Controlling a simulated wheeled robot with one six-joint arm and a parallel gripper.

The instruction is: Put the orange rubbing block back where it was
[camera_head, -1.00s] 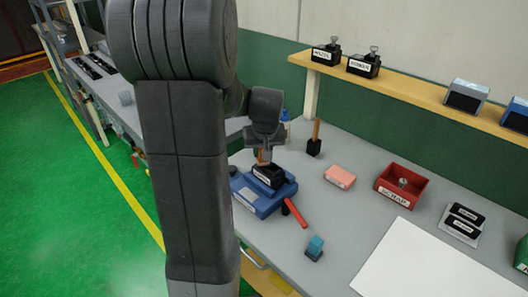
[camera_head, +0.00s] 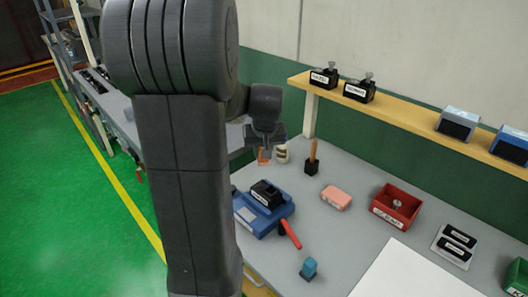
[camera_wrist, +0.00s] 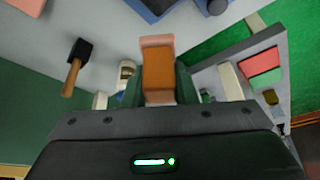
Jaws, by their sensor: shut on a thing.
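The orange rubbing block (camera_wrist: 158,78) is between the fingers of my gripper (camera_wrist: 160,92) in the wrist view, with a paler pinkish part at its far end. In the head view the block (camera_head: 264,156) shows just below my gripper (camera_head: 265,146), which is shut on it. It is held in the air beyond the blue fixture with a red handle (camera_head: 262,214). A black clip-like part (camera_head: 266,193) sits on that fixture, apart from the block. My arm hides part of the bench's left side.
A small white bottle (camera_head: 282,153) stands close behind my gripper. A wooden shelf (camera_head: 400,102) runs along the wall.

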